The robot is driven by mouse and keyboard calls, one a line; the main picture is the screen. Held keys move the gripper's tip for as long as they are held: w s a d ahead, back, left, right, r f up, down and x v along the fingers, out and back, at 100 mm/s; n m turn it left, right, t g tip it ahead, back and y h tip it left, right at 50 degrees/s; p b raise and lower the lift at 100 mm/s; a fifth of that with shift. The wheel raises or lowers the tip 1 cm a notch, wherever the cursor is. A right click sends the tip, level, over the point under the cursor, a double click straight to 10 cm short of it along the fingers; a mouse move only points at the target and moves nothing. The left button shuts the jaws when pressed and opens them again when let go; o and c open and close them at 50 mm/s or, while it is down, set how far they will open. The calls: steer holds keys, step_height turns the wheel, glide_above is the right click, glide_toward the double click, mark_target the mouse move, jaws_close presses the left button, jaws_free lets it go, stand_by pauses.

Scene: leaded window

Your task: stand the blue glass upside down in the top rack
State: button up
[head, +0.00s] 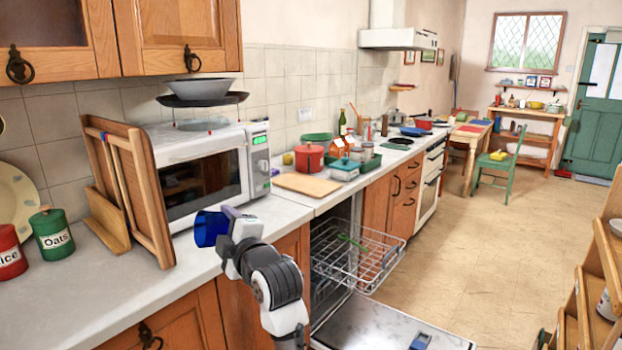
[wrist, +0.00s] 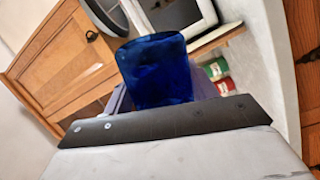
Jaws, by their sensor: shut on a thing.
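The blue glass (head: 208,229) is held by my gripper (head: 230,214) above the front of the worktop, before the microwave. My gripper is shut on it, and it also shows between the fingers in the wrist view (wrist: 155,68). I cannot tell for sure which way its mouth points. The wire top rack (head: 372,262) is pulled out of the open dishwasher, to the right of and lower than my gripper. A thin green thing (head: 350,242) lies in the rack, and the rest of it looks mostly empty. My arm stands between the glass and the rack in the head view.
The dishwasher door (head: 385,328) is lowered, with a blue item (head: 420,341) on it. A microwave (head: 205,172), a wooden rack (head: 130,190) and an Oats tin (head: 52,234) stand on the worktop. A chopping board (head: 306,185) and red pot (head: 309,158) are farther along. Floor right of the rack is clear.

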steer(key=w+d+f+m+t+h, duration=0.2)
steer(key=w+d+f+m+h, duration=0.3)
steer(key=f, duration=0.9)
steer(key=d+f+t+h, duration=0.1)
steer(key=d+f+h, duration=0.2)
steer(key=d+f, duration=0.75)
steer(key=s+d+f+m+h, duration=0.1)
steer(key=s+f, duration=0.6)
steer(key=f, duration=0.6)
steer(key=s+f+m+h, duration=0.1)
steer(key=s+f, duration=0.6)
steer(key=f, duration=0.7)
steer(key=shift+s+d+h+b, duration=0.2)
steer(key=shift+d+h+b, duration=0.1)
steer(key=shift+d, duration=0.1)
steer(key=shift+f, duration=0.1)
